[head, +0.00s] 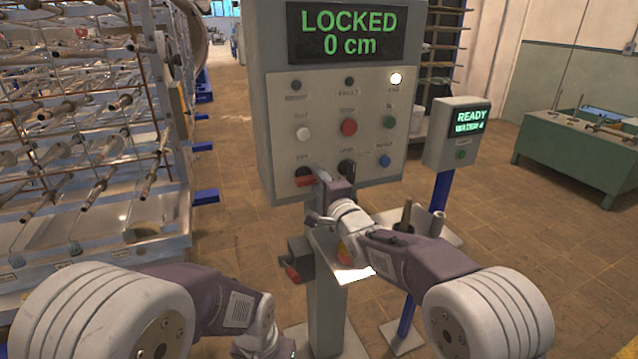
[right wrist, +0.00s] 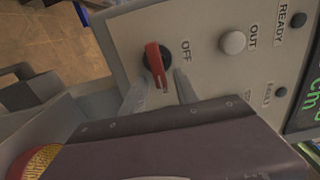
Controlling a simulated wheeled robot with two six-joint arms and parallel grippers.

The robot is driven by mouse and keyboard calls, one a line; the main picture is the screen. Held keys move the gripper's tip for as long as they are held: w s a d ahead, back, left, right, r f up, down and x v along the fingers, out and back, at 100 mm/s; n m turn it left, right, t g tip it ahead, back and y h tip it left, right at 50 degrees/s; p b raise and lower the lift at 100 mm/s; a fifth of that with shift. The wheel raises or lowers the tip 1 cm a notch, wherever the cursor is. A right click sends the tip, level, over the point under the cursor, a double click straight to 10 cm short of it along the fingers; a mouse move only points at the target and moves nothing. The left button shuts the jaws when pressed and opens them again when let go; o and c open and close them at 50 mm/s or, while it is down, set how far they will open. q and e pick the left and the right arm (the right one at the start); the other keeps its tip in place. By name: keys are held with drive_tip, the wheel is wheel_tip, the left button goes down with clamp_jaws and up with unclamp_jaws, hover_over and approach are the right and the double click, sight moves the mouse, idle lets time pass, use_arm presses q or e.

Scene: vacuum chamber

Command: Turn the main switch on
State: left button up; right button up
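The main switch (head: 304,181) is a red handle on a round black base, low at the left of the grey control panel (head: 338,88). In the head view its handle lies roughly level. In the right wrist view the switch (right wrist: 157,66) shows beside the word OFF. My right gripper (head: 318,176) is at the switch. In the right wrist view its fingertips (right wrist: 160,93) are apart, with the handle's end between them; I cannot tell whether they touch it. My left arm is low at the left, and its fingers are out of view.
The panel display (head: 348,33) reads LOCKED 0 cm, and a white lamp (head: 396,79) is lit. Close by are a white button (head: 303,133), a red button (head: 349,127) and a second dark knob (head: 346,168). A READY box (head: 459,135) stands right; a rack (head: 90,130) stands left.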

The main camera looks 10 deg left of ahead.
drive_tip(key=b+v, duration=0.1)
drive_tip(key=v, duration=0.8)
drive_tip(key=shift+d, duration=0.1)
